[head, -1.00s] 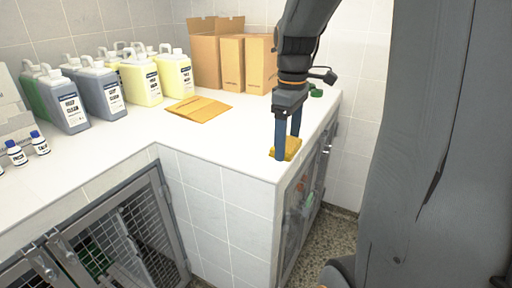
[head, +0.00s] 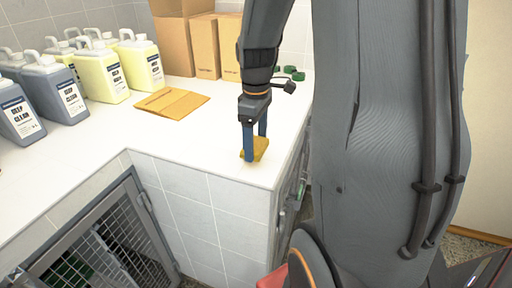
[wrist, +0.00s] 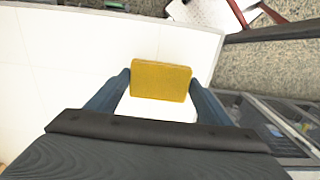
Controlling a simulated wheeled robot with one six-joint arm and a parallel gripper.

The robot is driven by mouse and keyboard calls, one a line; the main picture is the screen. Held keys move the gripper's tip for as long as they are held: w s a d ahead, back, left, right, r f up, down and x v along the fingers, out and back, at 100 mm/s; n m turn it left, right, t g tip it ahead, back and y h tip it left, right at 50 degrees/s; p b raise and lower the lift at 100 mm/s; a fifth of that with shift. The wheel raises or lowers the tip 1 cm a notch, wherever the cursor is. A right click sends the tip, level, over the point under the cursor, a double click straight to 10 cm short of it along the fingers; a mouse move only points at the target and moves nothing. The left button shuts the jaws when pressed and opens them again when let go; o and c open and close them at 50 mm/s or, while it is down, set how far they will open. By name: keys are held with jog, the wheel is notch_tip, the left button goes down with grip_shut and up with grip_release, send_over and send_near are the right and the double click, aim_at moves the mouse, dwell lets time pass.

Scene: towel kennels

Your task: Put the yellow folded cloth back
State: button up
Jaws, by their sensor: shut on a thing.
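The yellow folded cloth (head: 261,148) is at the counter's right front corner in the head view. In the wrist view the cloth (wrist: 160,80) is a flat yellow rectangle between the fingertips. My gripper (head: 255,152) points down with its blue fingers on either side of the cloth, shut on it. Whether the cloth touches the counter or is held just above it, I cannot tell. In the wrist view my gripper (wrist: 160,88) hides nothing of the cloth's far edge.
The white counter (head: 190,140) is clear around the cloth. A flat orange-brown envelope (head: 172,102) lies further back. Jugs (head: 100,70) and cardboard boxes (head: 205,47) stand behind. Green round things (head: 290,73) lie at the back right. A mesh kennel door (head: 100,245) is below.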

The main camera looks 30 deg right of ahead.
aim_at(256, 145)
jog(key=shift+f+p, duration=0.3)
jog(key=shift+f, duration=1.1)
jog(key=shift+f, duration=0.1)
jog(key=o, duration=1)
notch_tip(256, 145, up, 12)
jog(key=b, duration=0.3)
